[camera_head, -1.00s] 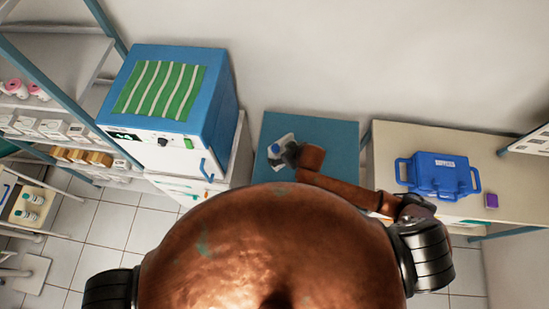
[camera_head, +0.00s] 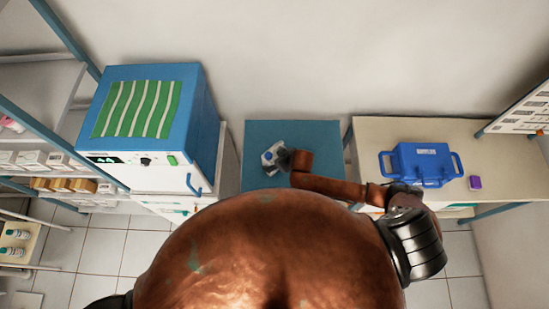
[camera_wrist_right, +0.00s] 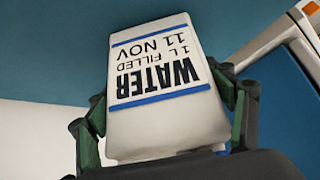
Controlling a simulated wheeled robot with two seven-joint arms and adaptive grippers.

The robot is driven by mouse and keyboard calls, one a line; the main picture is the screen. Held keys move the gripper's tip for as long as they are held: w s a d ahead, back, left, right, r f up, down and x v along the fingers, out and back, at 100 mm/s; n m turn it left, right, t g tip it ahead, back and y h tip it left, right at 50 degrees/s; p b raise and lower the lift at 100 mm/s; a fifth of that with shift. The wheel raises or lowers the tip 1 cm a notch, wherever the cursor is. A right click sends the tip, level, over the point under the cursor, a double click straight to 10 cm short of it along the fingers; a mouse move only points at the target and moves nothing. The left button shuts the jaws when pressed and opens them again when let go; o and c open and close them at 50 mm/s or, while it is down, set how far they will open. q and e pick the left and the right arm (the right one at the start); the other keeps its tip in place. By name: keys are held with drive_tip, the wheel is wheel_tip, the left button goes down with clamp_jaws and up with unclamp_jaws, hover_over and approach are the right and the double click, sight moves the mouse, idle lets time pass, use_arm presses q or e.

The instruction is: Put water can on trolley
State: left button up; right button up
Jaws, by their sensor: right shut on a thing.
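The water can (camera_wrist_right: 155,85) is white with blue stripes and a "WATER" label, upside down in the right wrist view. Green finger pads of my right gripper (camera_wrist_right: 165,115) sit on both sides of it, shut on it. In the head view the can (camera_head: 272,157) is small, at the tip of my right gripper (camera_head: 284,158), over the left part of a blue table top (camera_head: 310,140). I cannot tell whether it touches that top. A cream trolley-like stand (camera_head: 42,238) with bottles shows at the lower left edge. My left gripper is out of view.
A blue-and-white cabinet unit (camera_head: 195,95) stands left of the blue top. A cream bench (camera_head: 375,135) on the right carries a blue case (camera_head: 422,165) and a purple box (camera_head: 475,183). Shelves with boxes (camera_head: 60,162) stand at left. Tiled floor (camera_head: 95,250) shows between stand and cabinet.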

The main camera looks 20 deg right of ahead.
drive_tip(key=shift+w, duration=0.1)
drive_tip(key=o, duration=2.1)
drive_tip(key=shift+f, duration=0.1)
drive_tip(key=v, duration=1.2)
